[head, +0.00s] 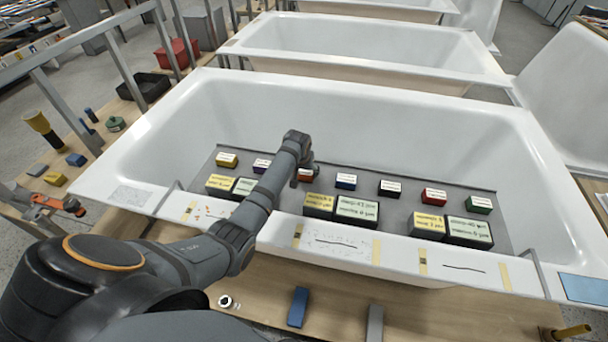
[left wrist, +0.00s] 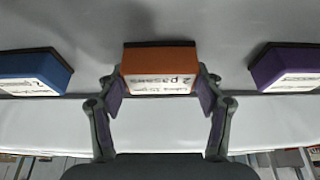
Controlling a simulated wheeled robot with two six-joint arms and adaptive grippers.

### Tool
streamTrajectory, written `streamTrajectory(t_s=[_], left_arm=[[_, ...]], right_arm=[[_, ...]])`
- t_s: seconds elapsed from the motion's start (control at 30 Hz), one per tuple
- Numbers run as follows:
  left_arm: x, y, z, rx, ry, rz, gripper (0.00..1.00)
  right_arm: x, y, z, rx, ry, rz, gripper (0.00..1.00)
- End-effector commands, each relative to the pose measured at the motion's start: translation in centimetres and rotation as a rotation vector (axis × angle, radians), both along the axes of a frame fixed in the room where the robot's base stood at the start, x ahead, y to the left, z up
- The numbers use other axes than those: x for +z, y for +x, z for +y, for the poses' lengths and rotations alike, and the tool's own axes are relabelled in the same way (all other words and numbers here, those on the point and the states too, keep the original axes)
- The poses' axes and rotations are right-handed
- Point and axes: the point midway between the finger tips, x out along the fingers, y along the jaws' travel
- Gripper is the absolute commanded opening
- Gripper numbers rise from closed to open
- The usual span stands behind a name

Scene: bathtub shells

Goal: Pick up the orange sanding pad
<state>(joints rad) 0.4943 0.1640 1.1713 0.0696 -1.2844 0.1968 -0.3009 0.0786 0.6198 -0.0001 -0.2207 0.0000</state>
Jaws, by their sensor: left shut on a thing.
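The orange sanding pad (head: 305,175) is in the row of small pads on the grey sheet inside the front bathtub, partly hidden by my left arm in the head view. In the left wrist view the orange sanding pad (left wrist: 160,67) is a block with a white label reading "2 passes". My left gripper (left wrist: 160,95) has one finger at each side of it and is shut on it. I cannot tell whether the pad is lifted off the sheet. My right gripper is not in view.
Beside it are a purple pad (head: 262,165) and a blue pad (head: 346,181). Black (head: 390,188), red (head: 434,196) and green (head: 479,204) pads stand further right. Larger labelled boxes (head: 357,208) stand in front. The tub's rim (head: 345,245) is the near edge.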

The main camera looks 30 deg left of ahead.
Motion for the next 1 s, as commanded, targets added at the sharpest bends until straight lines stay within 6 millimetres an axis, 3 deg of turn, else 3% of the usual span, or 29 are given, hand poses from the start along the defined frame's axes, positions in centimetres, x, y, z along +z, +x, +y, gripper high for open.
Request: streamTrajectory(t_s=[0.27, 0.37, 0.5, 0.77, 1.0], left_arm=[[0.2, 0.0, 0.0, 0.0, 0.0, -0.001, 0.35], [1.0, 0.1, 0.0, 0.0, 0.001, -0.003, 0.35], [3.5, 0.0, -0.1, 0.0, 0.0, -0.005, 0.35], [9.1, -4.3, -2.4, -0.001, 0.0, -0.004, 0.35], [11.3, -9.1, -5.0, -0.002, -0.003, -0.002, 0.35]], right_arm=[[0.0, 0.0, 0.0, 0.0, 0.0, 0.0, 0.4], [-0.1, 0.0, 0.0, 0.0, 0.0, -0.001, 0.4], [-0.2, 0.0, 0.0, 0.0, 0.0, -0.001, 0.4], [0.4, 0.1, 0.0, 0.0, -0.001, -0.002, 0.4], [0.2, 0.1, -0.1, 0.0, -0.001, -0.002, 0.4]])
